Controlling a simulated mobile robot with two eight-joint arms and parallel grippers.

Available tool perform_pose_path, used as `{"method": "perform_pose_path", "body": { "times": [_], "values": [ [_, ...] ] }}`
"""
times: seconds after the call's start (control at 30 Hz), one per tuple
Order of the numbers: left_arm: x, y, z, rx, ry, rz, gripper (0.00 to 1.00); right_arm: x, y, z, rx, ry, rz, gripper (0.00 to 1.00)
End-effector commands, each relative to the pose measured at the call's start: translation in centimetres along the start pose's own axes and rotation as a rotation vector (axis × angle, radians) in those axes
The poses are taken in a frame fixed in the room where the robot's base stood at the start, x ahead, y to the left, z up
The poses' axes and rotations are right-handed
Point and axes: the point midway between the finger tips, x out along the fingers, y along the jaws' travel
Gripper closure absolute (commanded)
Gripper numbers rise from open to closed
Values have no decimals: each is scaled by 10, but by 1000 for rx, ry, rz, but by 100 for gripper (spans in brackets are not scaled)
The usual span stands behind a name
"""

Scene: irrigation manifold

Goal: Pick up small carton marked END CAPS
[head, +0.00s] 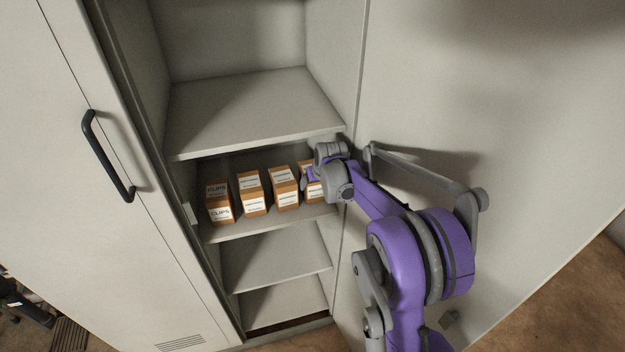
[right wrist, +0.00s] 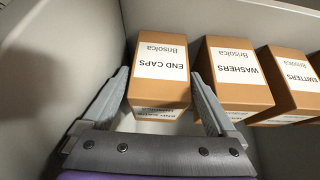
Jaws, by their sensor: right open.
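The END CAPS carton (right wrist: 160,75) is a small brown box with a white label, upside down in the right wrist view. My right gripper (right wrist: 158,85) is open, with one finger on each side of the carton's near part. I cannot tell whether the fingers touch it. In the head view the carton (head: 314,188) is the rightmost in the row on the shelf, partly hidden by my right gripper (head: 318,178). My left gripper is not in view.
The WASHERS carton (right wrist: 235,75) stands close beside the right finger, with the EMITTERS carton (right wrist: 290,80) beyond it. The CLIPS carton (head: 219,203) is at the row's left end. A shelf board (head: 255,108) lies above, and an open cabinet door (head: 500,120) is at right.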

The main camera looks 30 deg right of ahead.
Motion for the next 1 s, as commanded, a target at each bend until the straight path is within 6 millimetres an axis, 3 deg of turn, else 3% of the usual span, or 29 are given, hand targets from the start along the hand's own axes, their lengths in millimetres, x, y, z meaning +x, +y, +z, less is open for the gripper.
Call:
{"method": "perform_pose_path", "body": {
  "times": [0.27,0.53,0.83,0.87,1.0],
  "values": [
    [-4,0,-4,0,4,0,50,12,0,-19,-1,0,0,7],
    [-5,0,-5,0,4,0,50,54,0,-17,-1,0,1,7],
    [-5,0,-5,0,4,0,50,60,0,-16,-1,0,1,7],
    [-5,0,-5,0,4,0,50,60,0,-16,-1,0,1,9],
    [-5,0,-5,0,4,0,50,60,0,-16,-1,0,0,34]
  ]
}}
